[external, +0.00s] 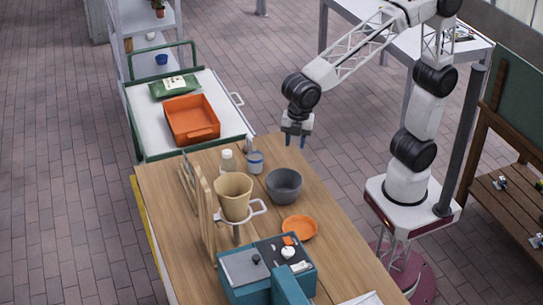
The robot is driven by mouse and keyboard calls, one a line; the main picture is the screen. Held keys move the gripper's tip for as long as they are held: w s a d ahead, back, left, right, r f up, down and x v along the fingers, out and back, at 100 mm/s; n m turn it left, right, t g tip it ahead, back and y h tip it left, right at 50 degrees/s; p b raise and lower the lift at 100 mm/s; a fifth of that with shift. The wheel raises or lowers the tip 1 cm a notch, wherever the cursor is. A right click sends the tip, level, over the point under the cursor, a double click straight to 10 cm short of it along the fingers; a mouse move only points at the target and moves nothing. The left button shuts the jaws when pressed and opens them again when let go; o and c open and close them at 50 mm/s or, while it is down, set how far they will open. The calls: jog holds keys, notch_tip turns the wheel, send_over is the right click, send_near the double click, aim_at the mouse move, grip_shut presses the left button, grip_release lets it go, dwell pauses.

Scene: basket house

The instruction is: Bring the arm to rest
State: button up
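My gripper (296,140) hangs pointing down above the far right part of the wooden table (185,252). It is in the air, above and beyond the grey bowl (284,187). Its two blue-grey fingertips show a gap between them, and I see nothing held. My arm reaches in from the base at the right, bent over at the top of the picture.
On the table stand a grey-blue cup (255,162), a white bottle (228,161), a tan basket (234,196) on a stand, an orange plate (299,228) and a teal box (262,277). A cart with an orange bin (191,119) stands behind. A dark post rises beside my base.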

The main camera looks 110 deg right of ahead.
jog(key=s+d+f+m, duration=0.2)
jog(key=s+d+m, duration=0.1)
jog(key=s, duration=0.6)
jog(key=s+d+f+m+t, duration=0.1)
jog(key=s+m, duration=0.4)
jog(key=s, duration=0.5)
jog(key=s+d+f+m, duration=0.2)
jog(key=s+d, duration=0.3)
jog(key=s, duration=0.5)
jog(key=shift+d+f+m+t, duration=0.3)
jog(key=shift+d+f+m, duration=0.1)
jog(key=shift+m, duration=0.5)
